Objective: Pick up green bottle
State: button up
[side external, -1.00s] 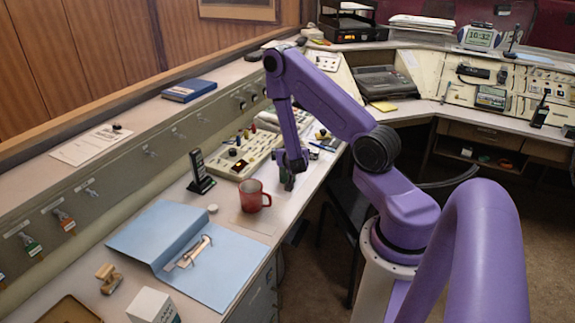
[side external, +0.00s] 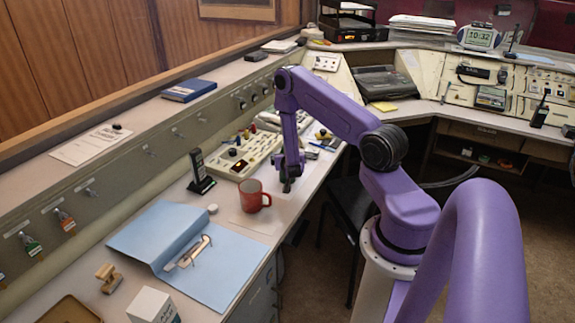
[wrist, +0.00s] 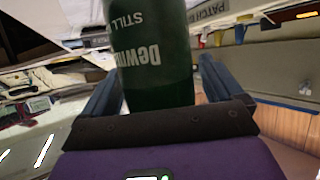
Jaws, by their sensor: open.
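The dark green bottle (wrist: 155,55), with white lettering that appears upside down, fills the middle of the wrist view. My gripper (wrist: 162,72) is open, with one blue finger on each side of the bottle. A narrow gap shows on the right; on the left the finger is close to the bottle, and I cannot tell whether they touch. In the side external view my gripper (side external: 288,182) points down, low over the desk behind the red mug. The bottle cannot be made out clearly there.
The red mug (side external: 253,197) stands just in front of my gripper. A black handset (side external: 200,172) stands to the left, and a panel of buttons (side external: 243,157) lies behind. A blue binder (side external: 215,262) lies open nearer the camera. The desk's right edge is close.

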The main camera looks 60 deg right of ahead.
jog(key=shift+w+d, duration=0.1)
jog(key=shift+d, duration=0.05)
jog(key=c, duration=1.1)
jog(key=shift+c, duration=0.2)
jog(key=shift+r, duration=0.15)
